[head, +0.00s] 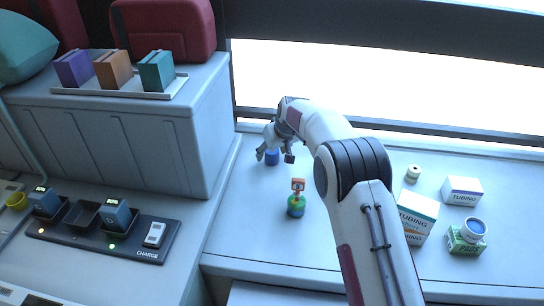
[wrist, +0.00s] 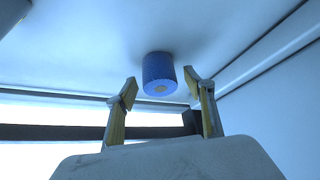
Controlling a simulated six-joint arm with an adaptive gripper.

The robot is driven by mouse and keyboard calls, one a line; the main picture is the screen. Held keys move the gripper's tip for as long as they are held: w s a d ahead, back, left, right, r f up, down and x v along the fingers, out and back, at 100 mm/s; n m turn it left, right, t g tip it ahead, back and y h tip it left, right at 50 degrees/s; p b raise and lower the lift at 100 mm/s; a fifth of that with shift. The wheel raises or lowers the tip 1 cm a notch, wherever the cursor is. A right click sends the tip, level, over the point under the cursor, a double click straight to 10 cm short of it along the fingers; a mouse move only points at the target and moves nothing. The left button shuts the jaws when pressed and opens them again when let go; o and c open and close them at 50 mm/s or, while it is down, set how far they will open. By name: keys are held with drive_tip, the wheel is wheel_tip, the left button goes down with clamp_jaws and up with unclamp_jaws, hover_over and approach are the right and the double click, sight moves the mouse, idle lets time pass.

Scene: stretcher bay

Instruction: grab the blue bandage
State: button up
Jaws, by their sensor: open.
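The blue bandage (head: 272,158) is a small blue roll standing on the pale counter (head: 240,225), near its back edge. In the head view my gripper (head: 273,155) is at the roll, and its fingers partly hide it. In the wrist view the blue bandage (wrist: 159,75) shows beyond and between the two spread fingertips of my gripper (wrist: 161,90). The fingers are open, with a visible gap on each side of the roll, and hold nothing.
A raised cabinet (head: 205,130) is to the left. The window frame runs behind.

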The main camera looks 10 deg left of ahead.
drive_tip(key=shift+f, duration=0.15)
idle(0.4)
drive_tip(key=c, duration=1.2)
drive_tip(key=shift+r, duration=5)
